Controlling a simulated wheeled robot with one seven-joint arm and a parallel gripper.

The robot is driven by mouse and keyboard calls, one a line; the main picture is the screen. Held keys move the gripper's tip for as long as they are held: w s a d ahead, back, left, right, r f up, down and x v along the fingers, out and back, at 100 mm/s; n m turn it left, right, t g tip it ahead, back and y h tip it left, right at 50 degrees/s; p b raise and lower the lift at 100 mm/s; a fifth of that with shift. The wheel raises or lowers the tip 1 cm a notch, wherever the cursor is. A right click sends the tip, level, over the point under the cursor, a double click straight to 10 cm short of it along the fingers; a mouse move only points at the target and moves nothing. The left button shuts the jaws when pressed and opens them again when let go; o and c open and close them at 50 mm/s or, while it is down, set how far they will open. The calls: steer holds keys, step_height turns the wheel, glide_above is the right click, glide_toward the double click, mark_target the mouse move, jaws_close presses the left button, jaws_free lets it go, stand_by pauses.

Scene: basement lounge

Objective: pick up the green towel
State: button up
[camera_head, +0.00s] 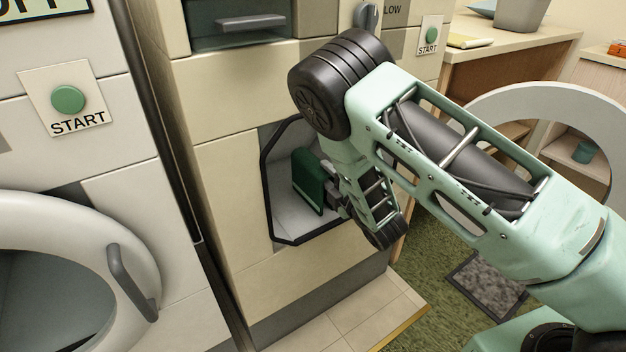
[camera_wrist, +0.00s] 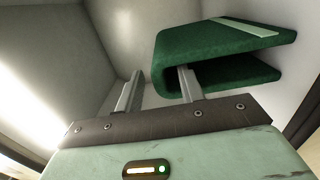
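The green towel (camera_head: 308,180) is folded, with a pale stripe along one edge. It stands inside the open compartment of the beige machine in the head view. In the wrist view the towel (camera_wrist: 215,50) is at the upper right, its folded end facing left. My gripper (camera_wrist: 160,85) is open, its two fingers apart. The right finger overlaps the towel's lower part; the left finger stands clear of it, with bare compartment wall behind. I cannot tell whether the right finger touches the cloth. In the head view my gripper (camera_head: 332,187) is inside the opening, partly hidden by my wrist.
The compartment (camera_head: 283,218) has a dark rim and pale walls close around my gripper. A white round-door machine (camera_head: 130,220) with a handle stands at left. A wooden desk (camera_head: 480,75) and a round white frame (camera_head: 490,100) are at right.

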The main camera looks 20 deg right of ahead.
mark_target(317, 164)
steer(key=x, duration=0.5)
steer(key=shift+w+b, duration=0.1)
steer(key=shift+b, duration=0.25)
jaws_close()
steer(key=shift+r, duration=0.1)
